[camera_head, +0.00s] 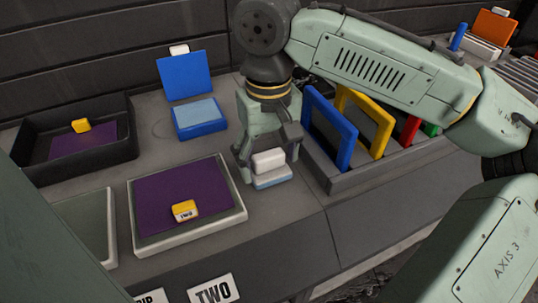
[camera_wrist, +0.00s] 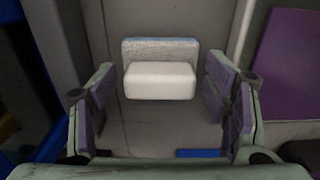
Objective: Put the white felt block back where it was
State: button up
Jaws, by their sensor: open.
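The white felt block (camera_head: 268,161) has a white grip on a pale, blue-edged base and appears to stand on the grey bench, right of the middle tray. In the wrist view its white grip (camera_wrist: 160,81) and speckled grey felt (camera_wrist: 160,50) lie between the fingers. My gripper (camera_head: 269,167) points down over the block, open, with a finger on each side. The wrist view shows my gripper (camera_wrist: 165,100) with a gap between each purple finger pad and the block. The contact of the base with the bench is partly unclear.
Left of my gripper are a blue box (camera_head: 200,129) with a raised blue panel (camera_head: 184,76), a black tray (camera_head: 128,150), and a pale-rimmed tray (camera_head: 240,210) with purple film and a yellow block (camera_head: 185,210). A rack (camera_head: 345,183) of coloured frames stands close on the right.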

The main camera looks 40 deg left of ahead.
aim_at(268, 155)
notch_tip(268, 155, up, 12)
jog(key=shift+r, duration=0.2)
dwell(0.4)
jog(key=shift+a, duration=0.1)
